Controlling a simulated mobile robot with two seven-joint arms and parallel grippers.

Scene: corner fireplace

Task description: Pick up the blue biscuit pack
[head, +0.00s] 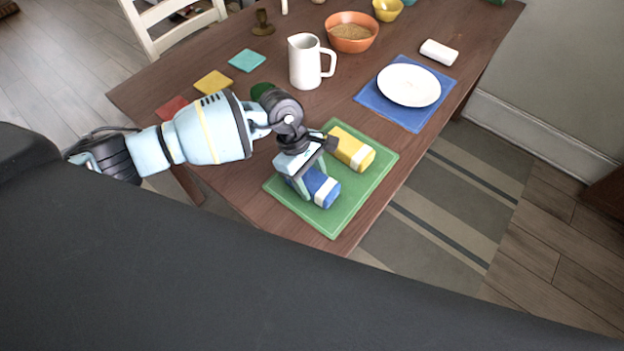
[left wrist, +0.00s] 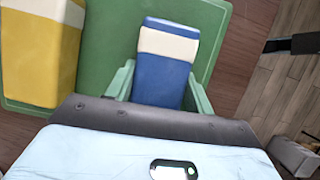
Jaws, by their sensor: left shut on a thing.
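The blue biscuit pack (head: 326,192) with a white band lies on the green mat (head: 335,226) at the table's near end. My left gripper (head: 309,190) reaches down over it and is shut on it. In the left wrist view the blue biscuit pack (left wrist: 161,80) sits between the two pale green fingers of my left gripper (left wrist: 160,90). The pack's far end with the white band sticks out past the fingers. I cannot tell whether it is lifted off the mat. My right gripper is not in view.
A yellow pack (head: 350,148) lies beside the blue one on the mat. A white jug (head: 304,62), an orange bowl (head: 351,38) and a white plate (head: 409,85) on a blue placemat (head: 398,118) stand farther back. Coloured coasters (head: 247,60) lie at left.

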